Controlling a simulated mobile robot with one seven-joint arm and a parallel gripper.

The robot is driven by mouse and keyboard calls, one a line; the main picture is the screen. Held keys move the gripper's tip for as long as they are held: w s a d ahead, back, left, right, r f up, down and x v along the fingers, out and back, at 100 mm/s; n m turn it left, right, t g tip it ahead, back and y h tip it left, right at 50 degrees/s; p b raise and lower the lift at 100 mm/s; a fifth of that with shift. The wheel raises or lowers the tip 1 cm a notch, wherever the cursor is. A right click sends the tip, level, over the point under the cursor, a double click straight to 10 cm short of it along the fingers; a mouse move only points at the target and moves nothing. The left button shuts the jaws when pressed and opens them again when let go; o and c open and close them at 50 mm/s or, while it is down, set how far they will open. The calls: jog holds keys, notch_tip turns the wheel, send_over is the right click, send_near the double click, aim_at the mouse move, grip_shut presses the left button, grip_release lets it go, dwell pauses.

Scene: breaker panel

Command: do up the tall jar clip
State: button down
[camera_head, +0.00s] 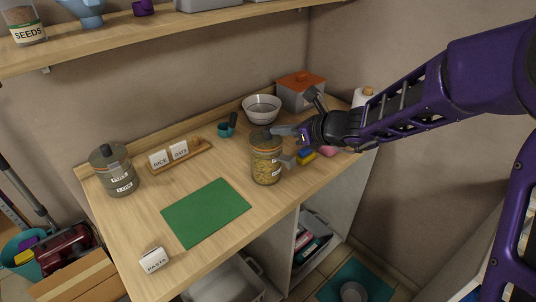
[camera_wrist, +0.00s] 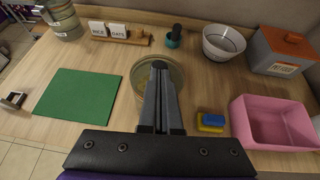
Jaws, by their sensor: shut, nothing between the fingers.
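The tall glass jar (camera_head: 266,168) of pasta stands upright near the right front of the wooden counter, with an orange band below its lid. A grey tab (camera_head: 289,160), seemingly its clip, sticks out on its right side; I cannot tell how it sits. My gripper (camera_head: 276,131) is shut and empty, reaching in from the right at the height of the jar's top. Whether it touches the lid is unclear. In the wrist view the shut fingers (camera_wrist: 159,68) lie across the round jar top (camera_wrist: 137,76), hiding much of it and the clip.
A wider jar (camera_head: 116,174) stands at the left. A green mat (camera_head: 205,212) lies left of the tall jar. A bowl (camera_head: 262,108) and orange-lidded box (camera_head: 299,90) are behind. Sponges (camera_wrist: 211,122) and a pink tub (camera_wrist: 276,122) lie right. A shelf (camera_head: 150,30) hangs above.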

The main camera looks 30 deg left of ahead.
jog(key=shift+s+d+f+b, duration=0.15)
jog(key=shift+d+f+b, duration=0.2)
jog(key=shift+f+b, duration=0.15)
jog(key=shift+s+d+r+p, duration=0.15)
jog(key=shift+d+r+p, duration=0.55)
jog(key=shift+r, duration=0.1)
jog(key=shift+a+r+v, duration=0.1)
jog(key=shift+r+v, duration=0.05)
jog(key=shift+v, duration=0.65)
jog(key=shift+a+r+v, duration=0.1)
jog(key=shift+r+v, duration=0.05)
jog(key=shift+v, duration=0.65)
jog(key=shift+a+r+v, duration=0.1)
jog(key=shift+r+v, duration=0.1)
jog(key=shift+v, duration=0.6)
